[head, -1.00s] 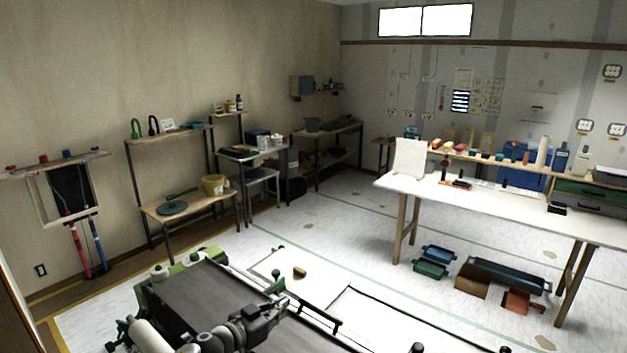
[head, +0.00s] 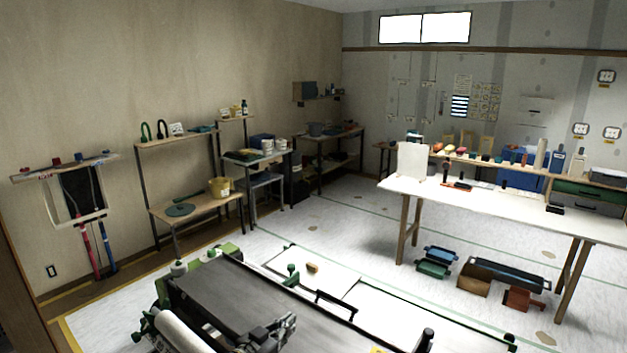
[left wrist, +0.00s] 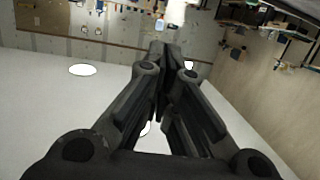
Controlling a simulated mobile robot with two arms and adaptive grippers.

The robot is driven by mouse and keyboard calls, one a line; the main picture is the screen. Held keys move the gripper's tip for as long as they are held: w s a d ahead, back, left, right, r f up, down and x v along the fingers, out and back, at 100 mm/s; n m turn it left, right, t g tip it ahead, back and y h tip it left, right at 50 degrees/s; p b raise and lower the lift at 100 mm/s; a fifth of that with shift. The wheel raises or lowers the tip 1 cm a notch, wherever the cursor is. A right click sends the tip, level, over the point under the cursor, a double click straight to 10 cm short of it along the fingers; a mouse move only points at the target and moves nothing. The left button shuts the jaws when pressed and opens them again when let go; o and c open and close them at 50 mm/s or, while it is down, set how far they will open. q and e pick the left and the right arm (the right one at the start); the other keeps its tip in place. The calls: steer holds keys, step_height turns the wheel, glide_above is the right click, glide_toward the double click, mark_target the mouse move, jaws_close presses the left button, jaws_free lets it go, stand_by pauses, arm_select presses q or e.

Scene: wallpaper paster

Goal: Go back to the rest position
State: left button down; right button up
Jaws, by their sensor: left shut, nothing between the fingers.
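My left gripper (head: 286,325) shows low in the head view, dark grey, over the dark flat top of the wallpaper paster (head: 225,295). In the left wrist view its fingers (left wrist: 165,55) meet at the tips, shut, with nothing between them. That view is tilted, with the room's walls and pale ceiling behind the fingers. A white roll (head: 185,332) lies along the paster's near left side. My right gripper does not show in either view.
Wooden shelves (head: 190,208) line the left wall. A wall rack (head: 75,195) hangs at far left. The pale floor in the middle (head: 340,230) is clear.

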arm_select(q)
steer(key=s+a+f+n+g+y, duration=0.1)
steer(key=s+a+f+g+y, duration=0.3)
steer(key=s, duration=1.1)
steer(key=s+a+n+g+y, duration=0.25)
steer(key=s+a, duration=0.25)
steer(key=s, duration=1)
steer(key=s+a+f+n+g+y, duration=0.1)
steer(key=s+a+f+g+y, duration=0.3)
steer(key=s, duration=1.1)
step_height(320, 180, down, 33)
steer(key=s+a+h+b, duration=0.1)
steer(key=h+b, duration=0.1)
steer(key=b, duration=0.6)
steer(key=s+a+f+g+b, duration=0.1)
steer(key=s+f+b, duration=0.2)
steer(key=s+f, duration=0.5)
steer(key=s+a+f+g+b, duration=0.1)
steer(key=s+a+f+b, duration=0.1)
steer(key=s+f, duration=0.7)
step_height(320, 180, down, 5)
steer(key=shift+f+b, duration=0.1)
steer(key=shift+b, duration=0.5)
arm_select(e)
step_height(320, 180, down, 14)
arm_select(q)
steer(key=shift+m, duration=0.25)
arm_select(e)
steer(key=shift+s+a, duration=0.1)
